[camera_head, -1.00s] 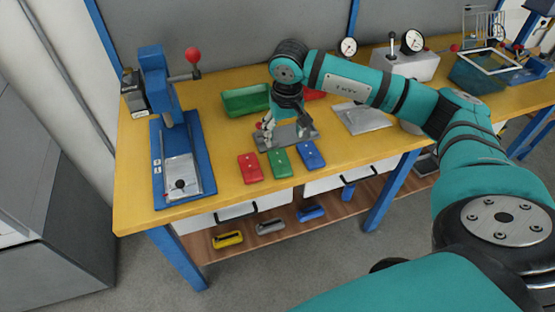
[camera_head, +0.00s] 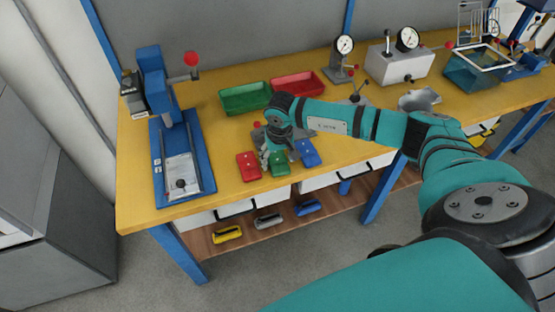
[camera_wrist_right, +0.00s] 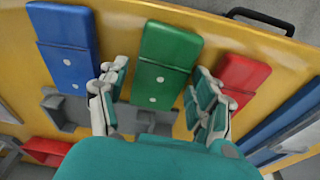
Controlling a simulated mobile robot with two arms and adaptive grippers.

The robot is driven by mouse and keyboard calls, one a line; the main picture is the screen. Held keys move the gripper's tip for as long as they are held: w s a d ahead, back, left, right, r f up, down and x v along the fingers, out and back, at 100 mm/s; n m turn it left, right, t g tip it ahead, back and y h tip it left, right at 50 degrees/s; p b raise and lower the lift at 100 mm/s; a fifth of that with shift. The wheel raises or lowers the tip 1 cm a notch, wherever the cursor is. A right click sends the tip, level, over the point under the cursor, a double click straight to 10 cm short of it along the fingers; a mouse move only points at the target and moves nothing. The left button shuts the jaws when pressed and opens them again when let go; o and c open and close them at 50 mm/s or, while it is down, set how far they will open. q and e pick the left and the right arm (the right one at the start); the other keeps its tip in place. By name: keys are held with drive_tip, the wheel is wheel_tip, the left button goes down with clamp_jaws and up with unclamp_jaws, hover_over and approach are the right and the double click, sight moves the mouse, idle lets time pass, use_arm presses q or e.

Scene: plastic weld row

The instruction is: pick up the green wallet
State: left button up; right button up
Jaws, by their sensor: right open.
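The green wallet (camera_head: 279,169) lies on the yellow table between the red wallet (camera_head: 248,166) and the blue wallet (camera_head: 309,153). In the right wrist view the green wallet (camera_wrist_right: 162,65) shows two white dots. My right gripper (camera_head: 277,158) is over its rear part, partly covering it in the head view. In the wrist view my right gripper (camera_wrist_right: 159,92) is open, one finger on each side of the wallet's near end. I cannot tell whether the fingers touch it. My left gripper is not in view.
The red (camera_wrist_right: 245,80) and blue (camera_wrist_right: 66,47) wallets leave narrow gaps beside my fingers. A grey fixture (camera_wrist_right: 65,112) sits under the gripper. Green (camera_head: 245,98) and red (camera_head: 298,84) trays stand behind. A blue press (camera_head: 158,90) stands at left.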

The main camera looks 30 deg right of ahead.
sight(277, 158)
drive_tip(key=c, duration=0.9)
drive_tip(key=shift+c, duration=0.2)
drive_tip(key=shift+r+b, duration=0.3)
drive_tip(key=shift+r, duration=0.25)
wheel_tip(277, 158, up, 2)
drive_tip(key=shift+r+b, duration=0.2)
drive_tip(key=shift+b, duration=0.35)
drive_tip(key=s+a+b, duration=0.1)
drive_tip(key=s+a, duration=0.2)
drive_tip(key=s, duration=0.4)
drive_tip(key=s+a+r+b, duration=0.1)
drive_tip(key=s+a+b, duration=0.1)
drive_tip(key=s, duration=0.6)
drive_tip(key=shift+a+r, duration=0.25)
drive_tip(key=shift+a, duration=0.15)
